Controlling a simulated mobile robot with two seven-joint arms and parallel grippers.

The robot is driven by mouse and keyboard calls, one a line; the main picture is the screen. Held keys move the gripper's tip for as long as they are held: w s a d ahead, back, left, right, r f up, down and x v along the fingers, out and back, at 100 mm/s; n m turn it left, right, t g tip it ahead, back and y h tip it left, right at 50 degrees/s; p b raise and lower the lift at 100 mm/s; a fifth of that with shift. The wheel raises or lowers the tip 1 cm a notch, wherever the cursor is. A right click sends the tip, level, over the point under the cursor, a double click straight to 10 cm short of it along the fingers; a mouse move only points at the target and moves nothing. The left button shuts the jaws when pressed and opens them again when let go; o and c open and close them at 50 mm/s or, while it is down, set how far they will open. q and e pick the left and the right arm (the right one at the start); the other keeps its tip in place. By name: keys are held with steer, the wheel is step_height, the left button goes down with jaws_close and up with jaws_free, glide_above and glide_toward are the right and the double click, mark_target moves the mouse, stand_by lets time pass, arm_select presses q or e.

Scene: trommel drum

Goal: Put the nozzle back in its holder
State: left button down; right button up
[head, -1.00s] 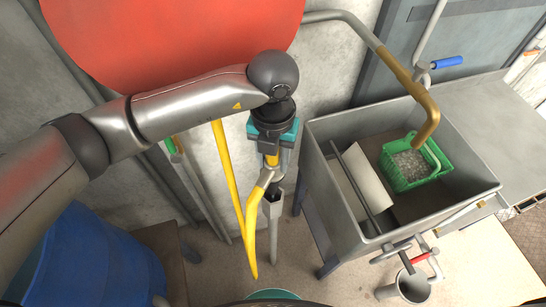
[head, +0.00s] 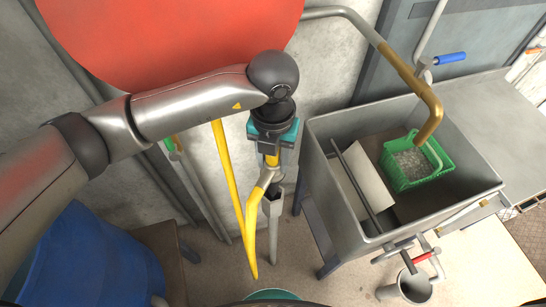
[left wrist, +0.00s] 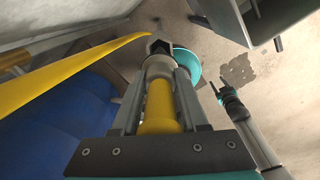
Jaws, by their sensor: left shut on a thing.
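My left gripper (head: 273,158) is shut on the nozzle, around its yellow grip (left wrist: 160,105), which shows between the two fingers in the left wrist view. The nozzle's metal part (head: 265,179) shows below the fingers in the head view, with the yellow hose hanging down and looping back up. The holder (head: 272,203) is a grey post with an open angular cup at its top. In the head view it appears just below the nozzle. Whether the nozzle's tip touches or enters the cup I cannot tell. My right gripper (left wrist: 227,92) shows small in the left wrist view.
A grey metal sink (head: 345,235) stands right of the holder, with a green basket (head: 420,160) inside. A large red disc (head: 175,40) is above my left arm. A blue barrel (head: 85,255) is at lower left. Bare floor surrounds the post's foot.

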mark_target(273, 169)
arm_select(q)
steer(key=shift+f+b, duration=1.4)
steer(key=shift+f, duration=0.15)
steer(key=shift+f, duration=0.1)
steer(key=shift+f+b, duration=1.55)
steer(key=shift+f, duration=0.05)
steer(key=shift+f, duration=0.1)
steer(key=shift+f+b, duration=1.4)
steer(key=shift+c, duration=1.8)
jaws_free()
